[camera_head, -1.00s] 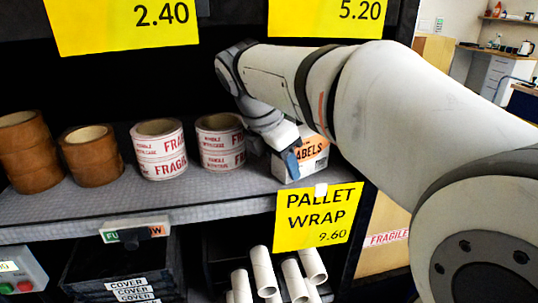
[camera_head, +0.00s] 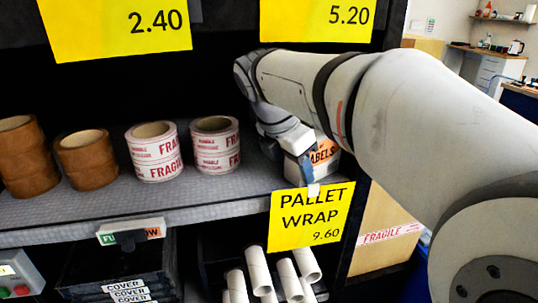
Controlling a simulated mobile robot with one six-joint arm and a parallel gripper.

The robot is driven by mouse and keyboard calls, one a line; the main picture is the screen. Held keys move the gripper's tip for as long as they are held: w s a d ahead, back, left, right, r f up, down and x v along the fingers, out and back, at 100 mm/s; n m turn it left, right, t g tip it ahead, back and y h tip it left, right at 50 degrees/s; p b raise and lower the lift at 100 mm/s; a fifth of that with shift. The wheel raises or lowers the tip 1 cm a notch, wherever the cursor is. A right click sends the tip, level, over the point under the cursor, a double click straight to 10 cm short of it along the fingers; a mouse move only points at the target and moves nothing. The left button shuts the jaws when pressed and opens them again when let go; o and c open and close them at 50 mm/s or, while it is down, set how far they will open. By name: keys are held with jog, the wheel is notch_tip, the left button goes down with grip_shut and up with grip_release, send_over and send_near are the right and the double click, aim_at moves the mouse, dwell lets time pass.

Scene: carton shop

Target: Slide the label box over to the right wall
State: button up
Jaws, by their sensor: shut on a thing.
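The label box (camera_head: 325,158) is a small white box with an orange panel reading "ABELS". It stands on the grey shelf (camera_head: 215,194) near its right end, close to the right wall (camera_head: 363,160) of the shelf unit. My gripper (camera_head: 301,158) is at the box's left and front side and is shut on it. My gripper and arm hide much of the box, so I cannot tell whether the box touches the wall.
Two stacks of FRAGILE tape rolls (camera_head: 154,152) (camera_head: 215,145) and two stacks of brown tape (camera_head: 86,160) (camera_head: 27,157) stand to the left. A yellow PALLET WRAP sign (camera_head: 311,216) hangs at the shelf edge. White tubes (camera_head: 258,270) stand below.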

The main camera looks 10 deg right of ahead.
jog(key=o, duration=1.3)
jog(key=shift+r, duration=0.1)
